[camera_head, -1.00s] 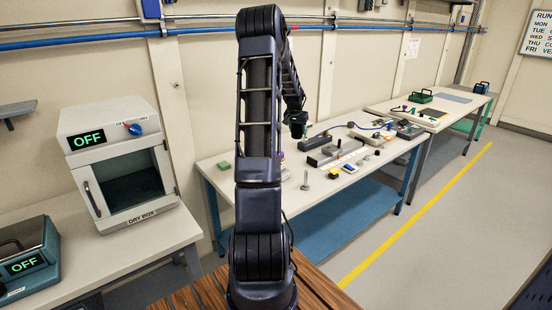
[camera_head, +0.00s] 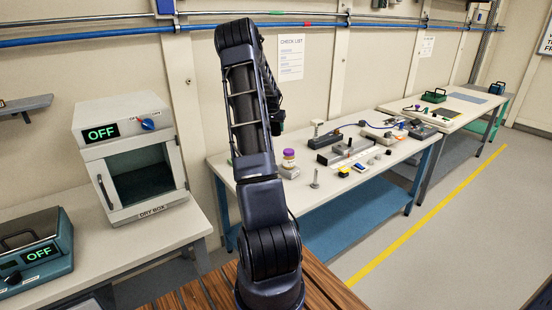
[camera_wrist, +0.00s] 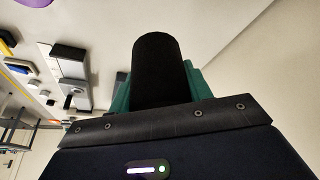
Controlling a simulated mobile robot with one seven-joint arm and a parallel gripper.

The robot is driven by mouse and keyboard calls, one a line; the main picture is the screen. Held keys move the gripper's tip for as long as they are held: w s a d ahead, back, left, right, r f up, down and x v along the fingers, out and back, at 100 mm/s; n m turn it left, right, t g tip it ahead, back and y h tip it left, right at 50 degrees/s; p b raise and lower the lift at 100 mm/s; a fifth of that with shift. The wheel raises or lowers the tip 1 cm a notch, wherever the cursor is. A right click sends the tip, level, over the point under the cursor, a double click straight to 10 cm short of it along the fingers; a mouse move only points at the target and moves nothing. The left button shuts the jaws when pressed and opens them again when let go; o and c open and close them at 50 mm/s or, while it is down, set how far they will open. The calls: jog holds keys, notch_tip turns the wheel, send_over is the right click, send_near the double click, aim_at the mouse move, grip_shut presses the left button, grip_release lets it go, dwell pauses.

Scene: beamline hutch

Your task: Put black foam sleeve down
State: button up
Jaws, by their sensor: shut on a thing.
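The black foam sleeve (camera_wrist: 157,70) is a dark, matte cylinder in the wrist view. It is held between the green fingers of my gripper (camera_wrist: 160,88) and points away from the wrist. In the head view, my gripper (camera_head: 277,122) is mostly hidden behind my arm, beside the wall and at the back left of the middle bench (camera_head: 225,172). The sleeve cannot be made out there.
The middle bench holds a purple-topped container (camera_head: 288,156), a metal post (camera_head: 315,179) and several small parts. Its back left corner looks clear. A dry box (camera_head: 150,208) marked OFF stands on the left counter (camera_head: 180,226). A farther bench (camera_head: 455,117) stands at right.

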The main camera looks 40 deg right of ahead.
notch_tip(320, 180, down, 17)
jog(key=shift+r, duration=0.15)
dwell(0.5)
jog(key=o, duration=0.9)
jog(key=shift+o, duration=0.2)
